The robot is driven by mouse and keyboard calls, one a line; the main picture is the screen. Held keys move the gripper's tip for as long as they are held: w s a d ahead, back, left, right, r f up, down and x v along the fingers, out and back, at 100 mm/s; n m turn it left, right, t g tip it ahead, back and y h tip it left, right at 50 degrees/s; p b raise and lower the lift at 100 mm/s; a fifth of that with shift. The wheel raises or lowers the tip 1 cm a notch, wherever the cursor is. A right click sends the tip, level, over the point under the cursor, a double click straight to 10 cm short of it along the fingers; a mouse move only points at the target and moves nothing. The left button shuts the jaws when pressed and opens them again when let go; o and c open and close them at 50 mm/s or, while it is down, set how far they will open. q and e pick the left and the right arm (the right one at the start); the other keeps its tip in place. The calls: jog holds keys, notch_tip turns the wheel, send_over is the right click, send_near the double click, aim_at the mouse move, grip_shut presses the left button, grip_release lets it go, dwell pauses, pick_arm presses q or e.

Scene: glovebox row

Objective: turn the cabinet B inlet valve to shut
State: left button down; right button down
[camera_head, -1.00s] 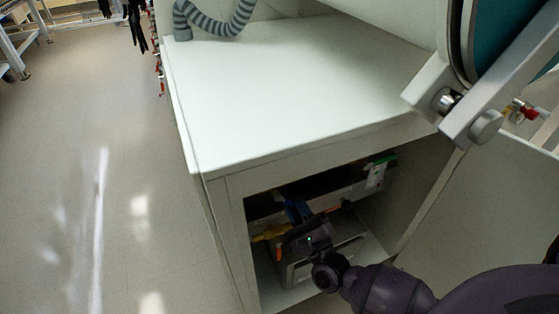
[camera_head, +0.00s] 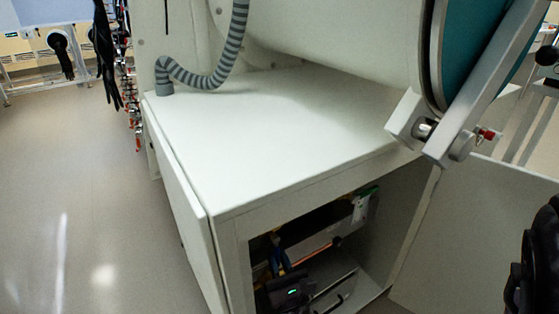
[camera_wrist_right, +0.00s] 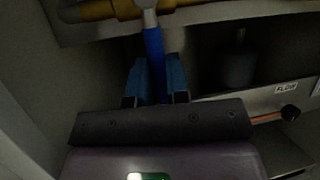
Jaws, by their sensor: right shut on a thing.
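The inlet valve's blue lever handle (camera_wrist_right: 154,48) hangs from a metal stem on a yellow pipe (camera_wrist_right: 97,11) in the right wrist view. The lever runs crosswise to the pipe in that picture. My right gripper (camera_wrist_right: 157,80) is shut on the lever, with one blue finger on each side. In the head view the right gripper (camera_head: 279,266) is low inside the open cabinet, and its body hides most of the valve. The yellow pipe is only a small patch there. No label naming the cabinet is readable. My left gripper is not in view.
The cabinet (camera_head: 265,140) has a white top with a grey ribbed hose (camera_head: 215,75). Its open door (camera_head: 480,230) stands at right. Inside, a panel marked FLOW (camera_wrist_right: 285,89) has a black knob (camera_wrist_right: 290,111). Open floor (camera_head: 70,190) lies at left.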

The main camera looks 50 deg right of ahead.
jog(key=shift+a+m+g+h, duration=0.2)
jog(key=shift+m+g+h, duration=0.1)
jog(key=shift+m, duration=0.2)
jog(key=c, duration=1.1)
grip_release()
jog(key=shift+d, duration=0.1)
